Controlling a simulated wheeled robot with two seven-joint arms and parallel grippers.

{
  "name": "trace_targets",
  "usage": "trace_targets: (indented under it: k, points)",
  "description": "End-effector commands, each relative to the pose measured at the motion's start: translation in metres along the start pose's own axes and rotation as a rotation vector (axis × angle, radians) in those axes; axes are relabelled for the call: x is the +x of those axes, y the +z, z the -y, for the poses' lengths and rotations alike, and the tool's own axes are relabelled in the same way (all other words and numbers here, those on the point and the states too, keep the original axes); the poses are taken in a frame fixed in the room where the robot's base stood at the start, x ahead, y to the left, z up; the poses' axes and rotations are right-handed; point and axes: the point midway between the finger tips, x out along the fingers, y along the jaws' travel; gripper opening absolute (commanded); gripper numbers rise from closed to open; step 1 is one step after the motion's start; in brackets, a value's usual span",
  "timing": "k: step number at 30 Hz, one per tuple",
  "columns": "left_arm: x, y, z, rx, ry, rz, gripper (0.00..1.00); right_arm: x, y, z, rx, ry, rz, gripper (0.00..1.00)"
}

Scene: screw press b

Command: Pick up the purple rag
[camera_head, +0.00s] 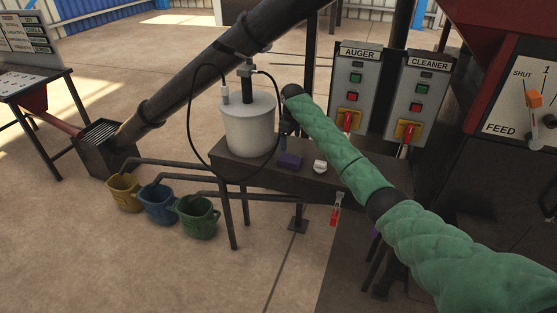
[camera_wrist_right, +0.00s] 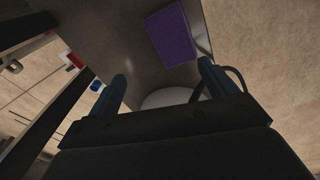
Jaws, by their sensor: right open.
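The arm's dark wrist partly hides the gripper in the head view. My left gripper does not show.
A small white object (camera_head: 320,167) sits right of the rag. The AUGER box (camera_head: 356,90) and CLEANER box (camera_head: 419,100) stand behind the arm. A black cable loops around the canister. Yellow, blue and green jugs (camera_head: 198,217) stand left.

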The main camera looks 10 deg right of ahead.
Motion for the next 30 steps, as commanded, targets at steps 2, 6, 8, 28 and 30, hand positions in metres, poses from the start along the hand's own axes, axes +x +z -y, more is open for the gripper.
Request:
trace_targets:
  k: [2, 6, 8, 28, 30]
  points:
    - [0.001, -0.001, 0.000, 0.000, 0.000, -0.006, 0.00, 0.006, 0.006, 0.003, -0.048, -0.043, 0.023, 0.85]
    - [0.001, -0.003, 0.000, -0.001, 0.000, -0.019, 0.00, 0.005, 0.011, 0.011, -0.140, -0.082, 0.041, 0.85]
    - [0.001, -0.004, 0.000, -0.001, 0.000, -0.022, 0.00, 0.005, 0.012, 0.012, -0.170, -0.088, 0.048, 0.85]
    - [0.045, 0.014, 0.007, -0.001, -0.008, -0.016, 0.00, 0.038, 0.014, 0.016, -0.225, -0.091, 0.050, 0.85]
    - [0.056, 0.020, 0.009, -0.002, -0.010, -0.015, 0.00, 0.044, 0.014, 0.017, -0.225, -0.092, 0.051, 0.85]
